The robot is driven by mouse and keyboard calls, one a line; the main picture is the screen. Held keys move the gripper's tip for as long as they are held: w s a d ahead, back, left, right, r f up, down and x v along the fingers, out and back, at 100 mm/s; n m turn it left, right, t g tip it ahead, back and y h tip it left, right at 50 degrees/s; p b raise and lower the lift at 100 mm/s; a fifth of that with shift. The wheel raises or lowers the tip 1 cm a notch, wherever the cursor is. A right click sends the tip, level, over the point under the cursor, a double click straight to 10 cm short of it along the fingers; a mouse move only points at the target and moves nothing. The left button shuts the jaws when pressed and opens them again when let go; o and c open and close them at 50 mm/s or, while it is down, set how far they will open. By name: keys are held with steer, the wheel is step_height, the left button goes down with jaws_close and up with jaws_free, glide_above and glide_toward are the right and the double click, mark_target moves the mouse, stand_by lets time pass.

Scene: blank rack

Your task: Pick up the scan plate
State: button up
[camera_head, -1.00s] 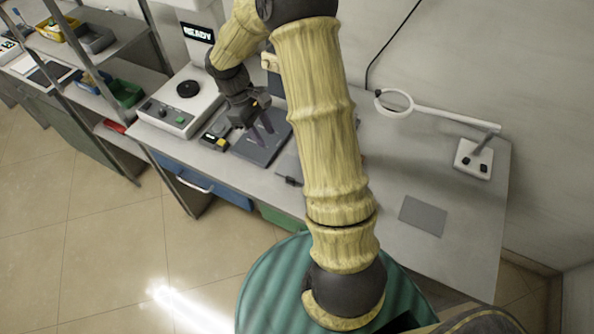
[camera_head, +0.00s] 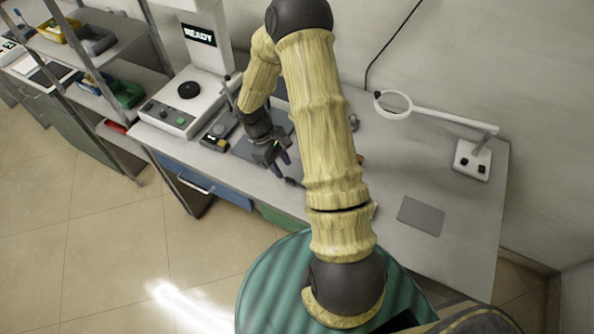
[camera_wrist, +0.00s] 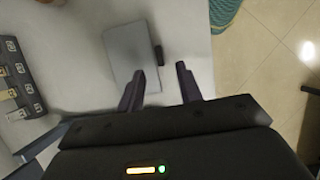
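A flat light-grey plate, which looks like the scan plate (camera_wrist: 128,52), lies on the bench in the wrist view. A small dark block (camera_wrist: 158,54) is at its right edge; I cannot tell if the two are joined. My gripper (camera_wrist: 159,84) is open and empty, with its fingers apart and pointing toward the plate and block. In the head view my gripper (camera_head: 281,166) is over the bench, near the small dark block (camera_head: 291,182). My arm hides most of the bench behind it there, including the plate.
A dark flat pad (camera_head: 246,149) lies behind my gripper. A machine reading READY (camera_head: 182,112) stands to the left. A grey mat (camera_head: 421,215) and a magnifier lamp (camera_head: 472,160) are at the right. A holder with several small pieces (camera_wrist: 22,85) is left in the wrist view.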

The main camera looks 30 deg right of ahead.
mark_target(290, 179)
steer(key=shift+s+f, duration=0.1)
steer(key=p+x, duration=0.1)
steer(key=x, duration=0.4)
steer(key=shift+s+d, duration=0.1)
steer(key=shift+d, duration=0.05)
stand_by(0.5)
jaws_close()
